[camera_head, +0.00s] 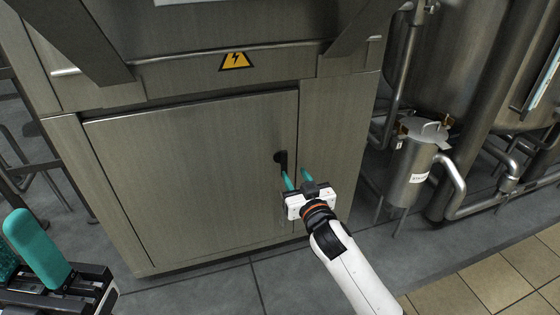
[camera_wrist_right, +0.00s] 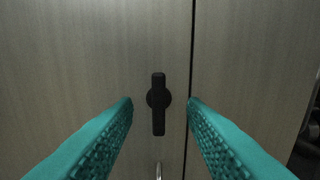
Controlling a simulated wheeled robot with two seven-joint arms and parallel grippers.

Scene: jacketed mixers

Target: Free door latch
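The door latch (camera_head: 281,158) is a small black handle with a round middle near the right edge of a grey metal cabinet door (camera_head: 200,170). In the right wrist view the latch (camera_wrist_right: 158,99) stands upright, between the two teal fingers and beyond their tips. My right gripper (camera_head: 296,176) is open and empty in front of the door, just below and right of the latch in the head view; its fingers also show in the wrist view (camera_wrist_right: 160,112). My left gripper (camera_head: 50,265) is partly in view at the lower left, away from the door; its opening is not clear.
A yellow warning sign (camera_head: 236,61) sits above the door. A steel strainer vessel (camera_head: 412,165) and pipes stand right of the cabinet. The grey floor (camera_head: 215,293) in front is clear. A small metal piece (camera_wrist_right: 158,170) shows below the latch.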

